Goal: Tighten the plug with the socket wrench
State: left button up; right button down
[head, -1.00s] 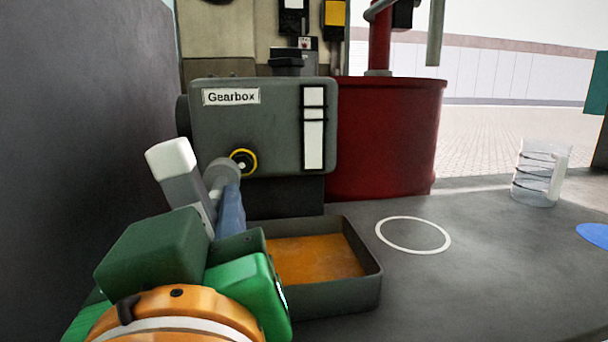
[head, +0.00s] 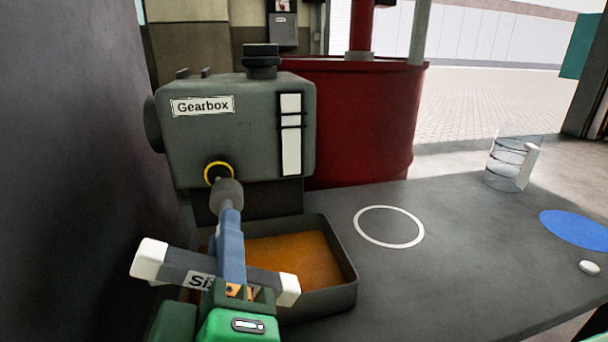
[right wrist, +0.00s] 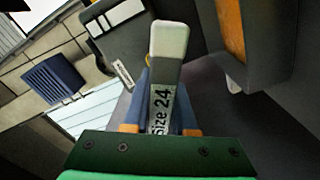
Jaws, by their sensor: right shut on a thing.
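The socket wrench is a dark bar (head: 185,268) with white ends and a grey round socket (head: 227,194). In the right wrist view its handle (right wrist: 163,85) reads "Size 24". My right gripper (head: 230,232), with blue fingers, is shut on the wrench. The bar lies nearly level across the fingers in the head view. The socket is in front of the plug, at the yellow ring (head: 209,169) low on the gearbox (head: 240,140) front. The plug is mostly hidden behind the socket; I cannot tell how fully the socket sits on it. My left gripper is not in view.
A tray (head: 350,283) with an orange-brown bottom lies below the gearbox. A dark wall (head: 70,150) is close on the left. A red drum (head: 365,125) stands behind. A clear beaker (head: 508,165), a white ring (head: 389,227) and a blue disc (head: 575,228) are to the right.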

jog(key=shift+s+a+r+p, duration=0.15)
jog(key=shift+a+r+p, duration=0.4)
jog(key=shift+r+p, duration=0.3)
jog(key=shift+d+f, duration=0.1)
jog(key=shift+d, duration=0.05)
